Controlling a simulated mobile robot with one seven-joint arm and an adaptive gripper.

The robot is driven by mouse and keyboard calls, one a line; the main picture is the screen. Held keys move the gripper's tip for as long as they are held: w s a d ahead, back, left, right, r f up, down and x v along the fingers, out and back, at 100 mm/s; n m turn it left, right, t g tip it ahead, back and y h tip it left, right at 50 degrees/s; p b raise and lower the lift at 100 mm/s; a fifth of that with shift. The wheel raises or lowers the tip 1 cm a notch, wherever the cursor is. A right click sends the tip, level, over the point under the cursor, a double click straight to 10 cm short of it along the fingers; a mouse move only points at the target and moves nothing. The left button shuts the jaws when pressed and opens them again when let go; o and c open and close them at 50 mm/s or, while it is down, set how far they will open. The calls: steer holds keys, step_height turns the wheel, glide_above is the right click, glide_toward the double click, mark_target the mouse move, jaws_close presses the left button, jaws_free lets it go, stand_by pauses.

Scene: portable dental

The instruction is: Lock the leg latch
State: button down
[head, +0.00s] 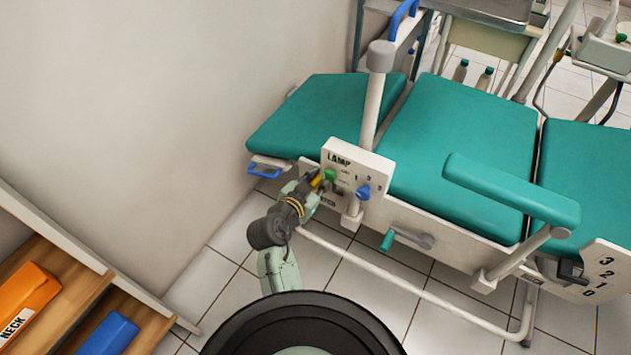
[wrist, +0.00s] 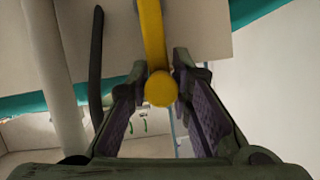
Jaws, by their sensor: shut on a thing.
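A white panel (head: 357,166) marked "LAMP", with partly hidden lower lettering, is on the near side of the teal chair (head: 450,140). A yellow lever (wrist: 152,35) with a round knob end shows in the wrist view, between my gripper's fingers (wrist: 160,92). A bit of yellow also shows at the panel in the head view (head: 317,182). My gripper (head: 314,186) is at the panel's left edge and is shut on the yellow lever. The gripper hides part of the panel, and I cannot read which label belongs to the lever.
A green knob (head: 330,175) and a blue knob (head: 363,191) are close to my gripper on the panel. A white post (head: 373,110) rises behind it. A blue handle (head: 268,172) is at the chair's left end. The tiled floor (head: 225,265) is open at lower left.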

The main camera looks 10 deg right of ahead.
steer(key=shift+w+a, duration=0.1)
steer(key=shift+a, duration=0.1)
steer(key=c, duration=1.7)
jaws_free()
steer(key=shift+o, duration=1.1)
steer(key=shift+d, duration=0.15)
